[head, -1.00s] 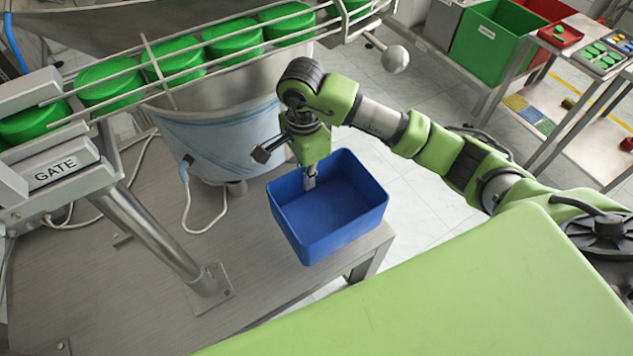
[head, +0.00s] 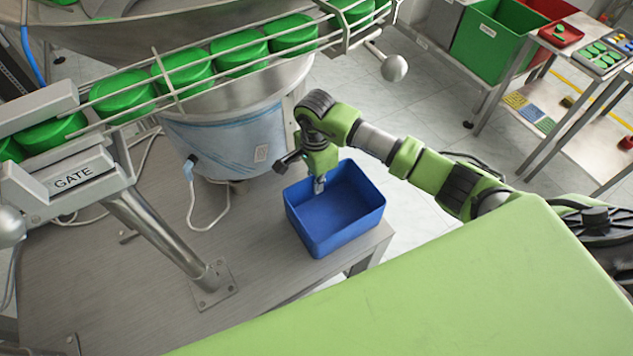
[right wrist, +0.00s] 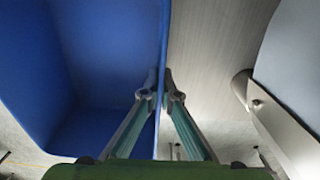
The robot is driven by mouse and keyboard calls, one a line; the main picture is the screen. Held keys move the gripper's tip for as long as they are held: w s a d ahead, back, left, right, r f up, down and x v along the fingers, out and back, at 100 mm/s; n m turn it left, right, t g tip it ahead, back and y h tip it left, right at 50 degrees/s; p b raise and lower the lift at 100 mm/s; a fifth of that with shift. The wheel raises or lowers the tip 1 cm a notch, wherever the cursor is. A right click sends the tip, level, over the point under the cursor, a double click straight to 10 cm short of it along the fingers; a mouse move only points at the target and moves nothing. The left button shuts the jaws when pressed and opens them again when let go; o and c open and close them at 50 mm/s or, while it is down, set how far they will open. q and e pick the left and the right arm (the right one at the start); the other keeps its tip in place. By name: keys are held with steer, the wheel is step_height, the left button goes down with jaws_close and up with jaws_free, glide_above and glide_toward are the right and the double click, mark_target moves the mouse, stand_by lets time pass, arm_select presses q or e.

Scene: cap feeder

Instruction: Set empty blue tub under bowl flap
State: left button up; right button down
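The blue tub (head: 352,228) is empty and upright at the right corner of the grey table, in front of the feeder's round base. I cannot tell whether its bottom touches the table. The steel bowl (head: 130,32) shows at the top left of the head view. I cannot pick out its flap. My left gripper is out of view.
A rail with several green caps (head: 183,73) runs above the table. A GATE box (head: 73,177) and slanted steel post (head: 165,235) stand left. The tabletop (head: 110,265) between post and tub is clear. Green (head: 497,45) and red bins stand at the back right.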

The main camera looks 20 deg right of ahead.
steer(key=c, duration=2.3)
jaws_free()
steer(key=shift+f, duration=0.1)
steer(key=shift+r, duration=0.35)
steer(key=shift+w+r+b, duration=0.1)
steer(key=shift+r+b, duration=1.05)
steer(key=shift+r, duration=4.7)
